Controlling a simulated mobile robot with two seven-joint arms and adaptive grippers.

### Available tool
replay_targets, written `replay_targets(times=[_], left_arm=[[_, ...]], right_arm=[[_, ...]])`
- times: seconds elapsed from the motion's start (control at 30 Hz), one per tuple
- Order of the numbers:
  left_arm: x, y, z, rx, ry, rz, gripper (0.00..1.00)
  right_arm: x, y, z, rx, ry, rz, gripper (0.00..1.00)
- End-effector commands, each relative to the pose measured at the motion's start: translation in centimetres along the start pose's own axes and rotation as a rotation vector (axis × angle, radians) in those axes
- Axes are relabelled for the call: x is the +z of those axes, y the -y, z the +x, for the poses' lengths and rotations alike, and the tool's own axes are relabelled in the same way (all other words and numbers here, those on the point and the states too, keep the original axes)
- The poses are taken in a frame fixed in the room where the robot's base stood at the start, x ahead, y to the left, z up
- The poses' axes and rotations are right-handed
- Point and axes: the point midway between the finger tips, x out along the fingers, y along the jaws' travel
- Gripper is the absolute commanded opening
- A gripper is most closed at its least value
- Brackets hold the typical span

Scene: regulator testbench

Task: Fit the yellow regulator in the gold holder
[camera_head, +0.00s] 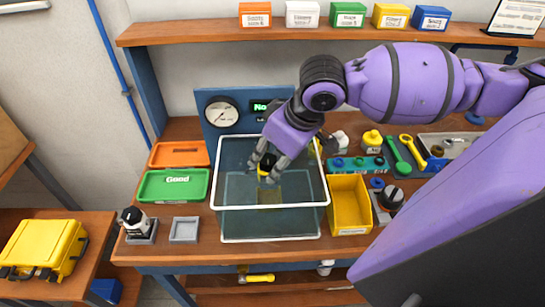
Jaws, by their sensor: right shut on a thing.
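My right gripper (269,174) reaches in from the right and is over the clear-walled tank (228,207). It is shut on the yellow regulator (264,171), which has a black top and shows between the fingers. A dull gold block (270,197), which looks like the gold holder, is in the tank just below the regulator. The regulator appears above it, but I cannot tell whether they touch. The fingers hide part of the regulator. My left gripper is not in view.
A gauge panel (222,113) stands behind the tank. A green tray (173,185) and orange tray (179,154) lie left of it. A yellow bin (348,204) stands close on the right. A grey square tray (184,229) and a black-topped device (133,217) are front left.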

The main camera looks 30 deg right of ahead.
Motion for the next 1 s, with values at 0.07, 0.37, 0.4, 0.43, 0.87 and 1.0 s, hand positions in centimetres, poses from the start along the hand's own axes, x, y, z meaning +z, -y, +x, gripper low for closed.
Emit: replay_targets(times=[0.07, 0.37, 0.4, 0.43, 0.87, 1.0], left_arm=[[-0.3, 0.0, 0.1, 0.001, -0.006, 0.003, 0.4], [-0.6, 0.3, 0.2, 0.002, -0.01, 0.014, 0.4], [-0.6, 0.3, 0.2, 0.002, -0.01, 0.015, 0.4], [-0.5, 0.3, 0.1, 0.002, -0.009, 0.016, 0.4], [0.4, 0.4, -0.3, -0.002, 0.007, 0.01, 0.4], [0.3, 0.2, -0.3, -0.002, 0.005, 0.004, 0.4]], right_arm=[[-0.1, 0.0, 0.1, 0.001, -0.004, 0.0, 0.0], [0.1, 0.0, 0.6, 0.001, -0.003, 0.0, 0.0], [0.1, 0.0, 0.6, 0.001, -0.003, 0.0, 0.0], [0.2, 0.0, 0.6, 0.001, -0.003, 0.0, 0.0], [0.2, 0.0, 0.7, 0.0, -0.003, 0.001, 0.0], [0.4, 0.0, 1.0, 0.0, -0.003, 0.001, 0.0]])
